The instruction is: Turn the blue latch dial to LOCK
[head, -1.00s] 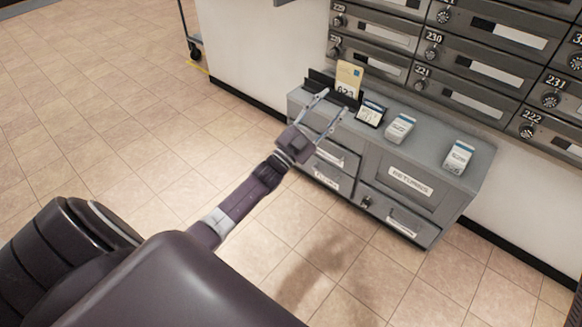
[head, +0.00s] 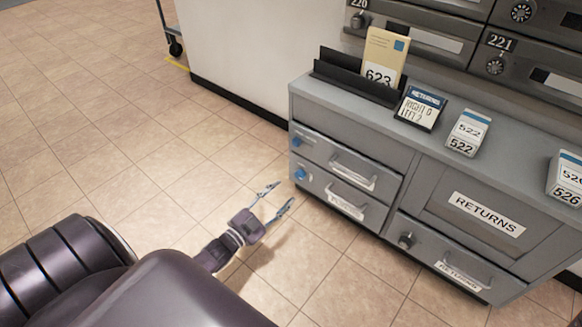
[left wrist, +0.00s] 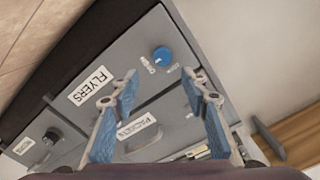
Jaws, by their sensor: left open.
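The blue latch dial (head: 301,173) sits at the left end of the lower left drawer of a grey cabinet (head: 410,165). In the left wrist view the blue dial (left wrist: 162,54) is round, with small white marks beside it that I cannot read. A second small blue part (head: 297,142) shows above it in the head view. My left gripper (head: 285,192) is open and empty, just left of the lower drawer and apart from the dial. In the left wrist view its blue-padded fingers (left wrist: 160,74) are spread, with the dial beyond their tips. My right gripper is not visible.
Drawer handles (head: 352,170) stick out. Wall mailboxes (head: 440,40) hang above. Floor left of the cabinet is clear; a cart (head: 172,35) stands far back.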

